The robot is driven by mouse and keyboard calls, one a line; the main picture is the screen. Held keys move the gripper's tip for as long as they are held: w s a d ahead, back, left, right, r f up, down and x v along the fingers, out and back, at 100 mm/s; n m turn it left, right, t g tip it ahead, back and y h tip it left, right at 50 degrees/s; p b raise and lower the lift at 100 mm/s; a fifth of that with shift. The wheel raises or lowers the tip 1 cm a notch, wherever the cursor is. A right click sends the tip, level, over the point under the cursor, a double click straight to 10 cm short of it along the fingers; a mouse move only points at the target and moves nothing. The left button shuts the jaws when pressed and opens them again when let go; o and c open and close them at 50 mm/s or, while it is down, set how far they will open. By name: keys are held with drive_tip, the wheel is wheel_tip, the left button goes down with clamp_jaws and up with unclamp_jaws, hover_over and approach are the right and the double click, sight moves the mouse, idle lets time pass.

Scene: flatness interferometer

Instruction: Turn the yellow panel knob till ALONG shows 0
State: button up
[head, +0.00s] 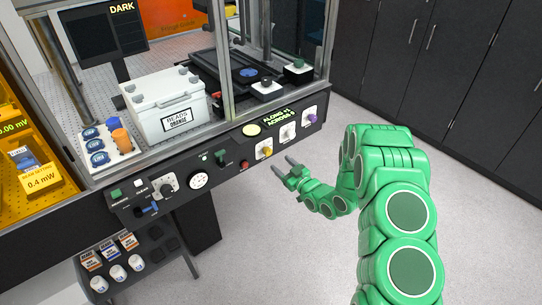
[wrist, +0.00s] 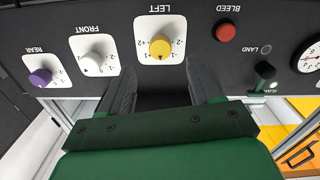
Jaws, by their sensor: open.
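The yellow knob (head: 265,152) sits on a white scale plate on the black front panel. In the wrist view the yellow knob (wrist: 160,46) appears upside down under the label LEFT, with scale marks from -2 to +2. The lit green display (head: 277,121) above the knobs has ALONG and ACROSS lines; ALONG seems to read +1, in small print. My gripper (head: 284,165) is open and empty in front of the panel, just right of the yellow knob. In the wrist view my gripper (wrist: 160,70) has its fingers either side of the knob's line, apart from it.
The white FRONT knob (wrist: 92,62) and purple REAR knob (wrist: 40,77) sit beside the yellow one. On its other side are the red BLEED button (wrist: 225,31) and a green LAND lever (wrist: 264,72). The grey floor (head: 310,250) before the panel is clear.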

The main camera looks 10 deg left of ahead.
sight(269, 154)
drive_tip(key=shift+x, duration=3.95)
drive_tip(key=shift+c, duration=0.3)
drive_tip(key=c, duration=1)
